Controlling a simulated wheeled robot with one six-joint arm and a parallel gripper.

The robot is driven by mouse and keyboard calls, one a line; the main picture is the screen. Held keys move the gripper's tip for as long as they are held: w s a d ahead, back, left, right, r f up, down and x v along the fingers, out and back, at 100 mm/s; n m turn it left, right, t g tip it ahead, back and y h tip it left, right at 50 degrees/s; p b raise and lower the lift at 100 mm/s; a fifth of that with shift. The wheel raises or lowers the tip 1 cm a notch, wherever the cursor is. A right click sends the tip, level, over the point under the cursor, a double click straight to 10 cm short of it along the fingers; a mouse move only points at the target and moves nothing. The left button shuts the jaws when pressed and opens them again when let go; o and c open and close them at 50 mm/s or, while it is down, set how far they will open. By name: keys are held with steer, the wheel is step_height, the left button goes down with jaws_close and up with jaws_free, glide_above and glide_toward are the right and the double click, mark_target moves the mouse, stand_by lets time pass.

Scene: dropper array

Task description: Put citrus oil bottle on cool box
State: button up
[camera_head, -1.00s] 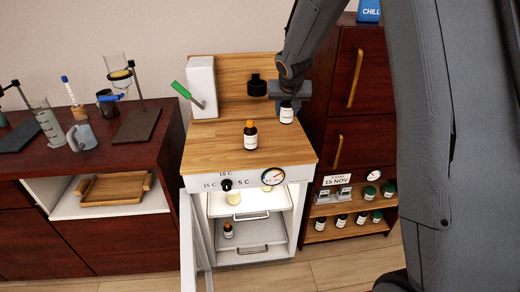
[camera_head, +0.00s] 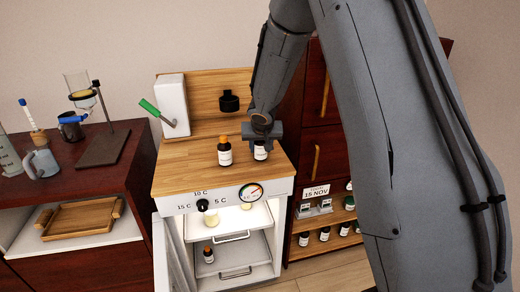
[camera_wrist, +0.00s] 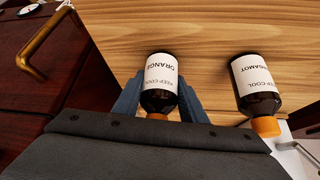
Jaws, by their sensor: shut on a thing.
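The bottle labelled ORANGE, KEEP COOL (camera_wrist: 160,82) is dark with a white label and an orange cap. My gripper (camera_wrist: 158,100) is shut on it, a finger on each side. In the head view my gripper (camera_head: 262,133) holds the bottle (camera_head: 260,153) at the wooden top of the cool box (camera_head: 190,180); I cannot tell whether its base touches. A bottle labelled BERGAMOT, KEEP COOL (camera_wrist: 256,84), with an orange cap, stands on the same top, just left of it in the head view (camera_head: 224,154), apart from it.
The cool box's front is open, with a small bottle (camera_head: 208,254) on a shelf inside. A white block with a green-handled lever (camera_head: 172,106) stands at the top's back left. Dark red cabinets flank the box; the right one (camera_head: 318,150) holds several bottles low down.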

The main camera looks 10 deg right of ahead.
steer(key=shift+f, duration=0.1)
steer(key=o, duration=1.2)
steer(key=shift+c, duration=0.2)
steer(key=v, duration=1.2)
steer(key=s+f+n+g, duration=0.1)
steer(key=s+f+g, duration=0.1)
steer(key=s, duration=1.2)
steer(key=s+f+n+g+y, duration=0.1)
steer(key=s+f+g, duration=0.2)
steer(key=s, duration=1.2)
steer(key=shift+s+f+p, duration=0.2)
steer(key=shift+p, duration=0.25)
steer(key=shift+d, duration=0.1)
